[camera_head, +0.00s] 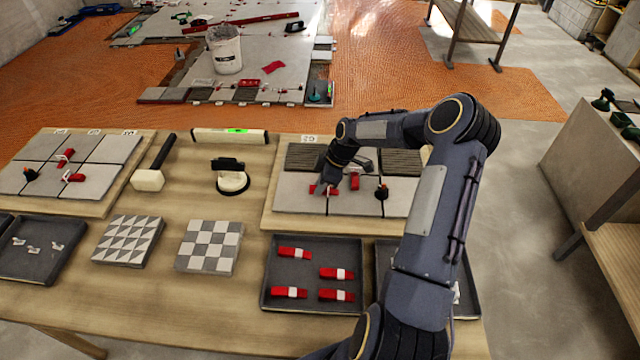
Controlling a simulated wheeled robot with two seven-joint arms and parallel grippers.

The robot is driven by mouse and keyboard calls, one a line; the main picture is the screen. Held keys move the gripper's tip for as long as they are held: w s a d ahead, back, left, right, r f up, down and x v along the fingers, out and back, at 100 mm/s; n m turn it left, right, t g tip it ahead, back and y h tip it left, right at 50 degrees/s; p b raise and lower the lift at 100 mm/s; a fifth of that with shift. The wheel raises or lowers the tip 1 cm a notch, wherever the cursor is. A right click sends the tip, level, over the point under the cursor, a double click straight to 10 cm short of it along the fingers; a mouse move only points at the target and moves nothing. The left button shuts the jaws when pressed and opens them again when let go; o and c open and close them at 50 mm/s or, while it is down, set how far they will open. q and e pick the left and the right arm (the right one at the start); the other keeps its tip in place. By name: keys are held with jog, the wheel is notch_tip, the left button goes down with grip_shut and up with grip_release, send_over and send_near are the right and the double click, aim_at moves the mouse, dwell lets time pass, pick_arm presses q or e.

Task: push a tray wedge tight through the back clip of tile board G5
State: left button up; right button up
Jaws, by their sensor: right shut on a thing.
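The tile board (268,217) on the right of the table carries pale tiles (295,195) along its front and dark ribbed tiles (305,157) at the back. A small label (311,138) stands at its back edge, too small to read surely. My right gripper (333,184) points down over the front pale tiles, shut on a red wedge (333,191), which shows only in part between and beside the fingers. Whether the wedge is in a clip cannot be told. A black-capped red piece (382,188) stands to the right. My left gripper is out of view.
A dark tray (266,299) in front holds several red wedges (295,253) with white bands. Another tray lies partly behind my right arm. A second tile board (100,208), a mallet (150,179), a level (230,135), a suction cup (232,181) and two patterned tiles (209,246) lie leftward.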

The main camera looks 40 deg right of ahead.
jog(key=shift+r, duration=0.1)
jog(key=o, duration=0.9)
jog(key=shift+o, duration=0.2)
jog(key=b+v, duration=0.1)
jog(key=v, duration=0.6)
jog(key=shift+d+r, duration=0.1)
jog(key=s+a+r+m+h, duration=0.2)
jog(key=s+a+r+m, duration=0.3)
jog(key=s+a+r, duration=0.75)
jog(key=s+a+m+t+y, duration=0.2)
jog(key=s+a+m, duration=0.4)
jog(key=s+a, duration=0.4)
jog(key=s, duration=0.4)
jog(key=shift+r+m+t, duration=0.3)
jog(key=shift+r+m, duration=0.1)
